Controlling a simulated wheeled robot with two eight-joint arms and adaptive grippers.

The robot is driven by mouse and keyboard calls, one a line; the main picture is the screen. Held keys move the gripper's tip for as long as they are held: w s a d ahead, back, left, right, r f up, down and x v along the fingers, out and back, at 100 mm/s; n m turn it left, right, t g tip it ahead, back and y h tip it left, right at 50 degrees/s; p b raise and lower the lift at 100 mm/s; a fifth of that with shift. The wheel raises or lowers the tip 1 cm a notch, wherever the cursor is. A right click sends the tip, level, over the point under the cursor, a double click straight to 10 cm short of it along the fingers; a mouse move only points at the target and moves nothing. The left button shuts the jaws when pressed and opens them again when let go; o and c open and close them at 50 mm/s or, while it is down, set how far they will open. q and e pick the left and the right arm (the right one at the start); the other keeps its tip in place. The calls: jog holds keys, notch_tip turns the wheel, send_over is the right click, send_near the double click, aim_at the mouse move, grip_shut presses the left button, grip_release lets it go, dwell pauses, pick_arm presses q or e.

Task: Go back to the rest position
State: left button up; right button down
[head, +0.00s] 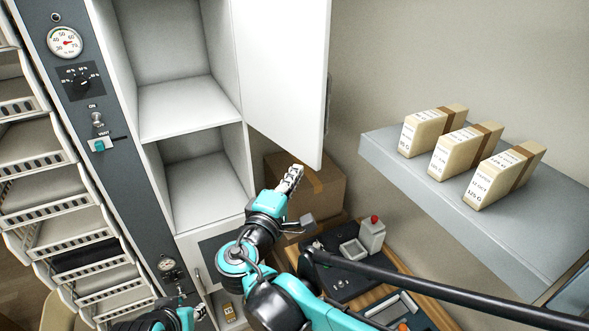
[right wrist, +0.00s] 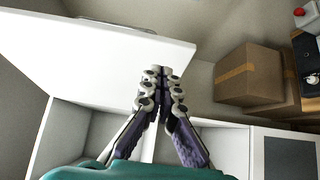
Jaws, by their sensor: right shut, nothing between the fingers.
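My right gripper (head: 291,178) is shut and empty. In the head view it is at the lower middle, its fingers pointing up in the picture near the lower edge of an open white cabinet door (head: 284,70). In the right wrist view the fingers (right wrist: 160,76) meet at their tips, with the white door (right wrist: 95,50) behind them. I cannot tell whether they touch the door. My left arm shows at the bottom left of the head view. Its gripper (head: 192,311) is small there, near the cabinet's foot, and its jaws are unclear.
The white cabinet's open compartments (head: 185,108) are bare. A grey shelf (head: 385,160) at right holds three paper-wrapped packs (head: 452,150). A cardboard box (head: 325,188) and a wooden bench (head: 420,305) with devices stand below. Racks of trays (head: 70,215) line the left.

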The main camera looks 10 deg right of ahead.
jog(key=s+d+v, duration=0.1)
jog(key=v, duration=0.5)
jog(key=s+d+f+m+g+y+b, duration=0.15)
jog(key=d+f+b, duration=0.3)
jog(key=f, duration=0.55)
jog(key=s+d+f+m+g+b, duration=0.1)
jog(key=d+f+m+g+b, duration=0.2)
jog(key=f+b, duration=0.45)
jog(key=s+d+f+g+y+b, duration=0.15)
jog(key=d+f+b, duration=0.3)
jog(key=f, duration=0.65)
jog(key=s+f+m+g+y+b, duration=0.1)
jog(key=s+f+m+y+b, duration=0.2)
jog(key=f+b, duration=0.5)
jog(key=s+f+m+g+y+b, duration=0.1)
jog(key=s+f+m+b, duration=0.3)
jog(key=f, duration=1.3)
jog(key=y+b, duration=0.1)
jog(key=b, duration=0.3)
jog(key=shift+s+a+f+m+g+y+b, duration=0.25)
jog(key=shift+a+f+m+g+y+b, duration=0.05)
jog(key=shift+f+m+y+b, duration=0.1)
